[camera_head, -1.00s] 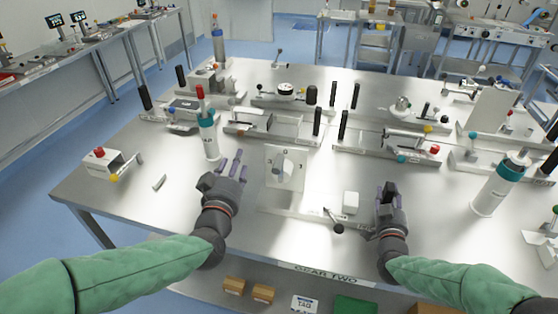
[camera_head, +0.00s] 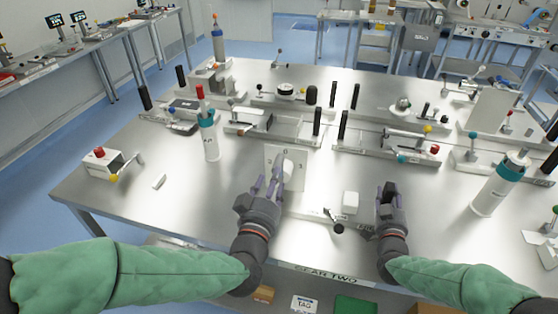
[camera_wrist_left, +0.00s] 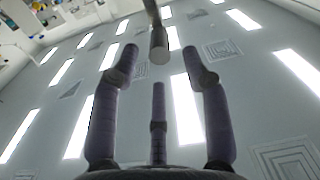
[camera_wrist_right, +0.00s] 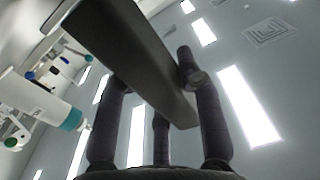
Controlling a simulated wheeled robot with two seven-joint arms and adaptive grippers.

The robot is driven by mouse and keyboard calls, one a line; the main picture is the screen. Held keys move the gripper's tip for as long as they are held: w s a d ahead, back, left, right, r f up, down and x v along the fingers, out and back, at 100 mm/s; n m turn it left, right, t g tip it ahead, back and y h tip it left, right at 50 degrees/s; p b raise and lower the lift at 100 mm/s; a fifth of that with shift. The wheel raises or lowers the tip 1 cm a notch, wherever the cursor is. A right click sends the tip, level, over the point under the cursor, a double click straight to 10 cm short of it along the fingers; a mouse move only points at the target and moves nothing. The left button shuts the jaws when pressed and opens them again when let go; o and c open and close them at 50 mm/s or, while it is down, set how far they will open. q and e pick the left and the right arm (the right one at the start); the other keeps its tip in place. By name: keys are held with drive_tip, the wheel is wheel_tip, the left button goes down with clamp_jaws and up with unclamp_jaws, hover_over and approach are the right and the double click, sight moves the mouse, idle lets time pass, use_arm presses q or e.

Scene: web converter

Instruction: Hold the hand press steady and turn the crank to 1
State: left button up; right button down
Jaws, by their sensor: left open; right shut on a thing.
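The hand press has an upright pale dial plate (camera_head: 297,160) with 0 at the top and 3 at the right. A pale crank knob (camera_head: 288,169) stands out in front of it. My left gripper (camera_head: 270,184) is open just before the plate. In the left wrist view a rod with a pale round end (camera_wrist_left: 159,50) sits beyond and between the open fingertips, apart from them. My right gripper (camera_head: 388,190) is at the right end of the press's low base. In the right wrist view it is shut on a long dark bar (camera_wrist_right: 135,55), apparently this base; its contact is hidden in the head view.
A white block (camera_head: 350,202) and a black-knobbed lever (camera_head: 336,227) are between my grippers. A teal-topped bottle (camera_head: 209,135) stands to the left and a larger one (camera_head: 497,185) to the right. Several fixtures line the back.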

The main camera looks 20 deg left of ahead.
sight(279, 161)
use_arm(q)
drive_tip(key=w, duration=0.8)
drive_tip(key=shift+w+a, duration=0.15)
clamp_jaws()
